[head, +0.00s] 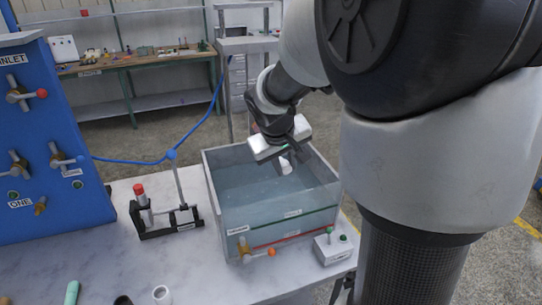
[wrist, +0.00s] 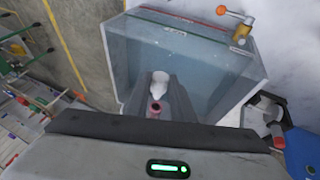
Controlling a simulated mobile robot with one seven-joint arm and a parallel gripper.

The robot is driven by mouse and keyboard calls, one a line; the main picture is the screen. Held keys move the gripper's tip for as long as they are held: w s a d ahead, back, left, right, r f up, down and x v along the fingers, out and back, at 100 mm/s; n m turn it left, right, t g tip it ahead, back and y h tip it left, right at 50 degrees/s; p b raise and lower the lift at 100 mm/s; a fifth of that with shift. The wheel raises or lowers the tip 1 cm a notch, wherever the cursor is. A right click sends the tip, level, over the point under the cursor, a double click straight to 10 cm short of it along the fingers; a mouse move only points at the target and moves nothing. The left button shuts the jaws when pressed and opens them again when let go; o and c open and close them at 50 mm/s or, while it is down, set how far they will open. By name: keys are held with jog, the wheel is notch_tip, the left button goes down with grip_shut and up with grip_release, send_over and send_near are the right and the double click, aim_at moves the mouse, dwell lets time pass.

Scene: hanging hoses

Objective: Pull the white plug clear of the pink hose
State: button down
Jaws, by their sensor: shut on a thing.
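My gripper (head: 290,160) is over the open water tank, pointing down, and its fingers also show in the wrist view (wrist: 160,102). The fingers are shut on a white piece, which looks like the white plug (wrist: 161,78); it also shows below the fingers in the head view (head: 285,167). A small pinkish round end (wrist: 155,107) shows between the fingers, nearer the palm. I cannot tell whether this is part of the pink hose or of the held piece. No length of pink hose is clearly seen in either view.
The clear tank (head: 225,215) holds water and has an orange-handled tap (head: 262,252) in front. A black stand with a red-topped post (head: 140,205) is left of it. A blue panel (head: 70,150) with valves stands farther left. A grey box (head: 332,248) sits at the front right.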

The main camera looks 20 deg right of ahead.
jog(key=shift+s+r+p, duration=0.35)
jog(key=shift+s+r, duration=0.6)
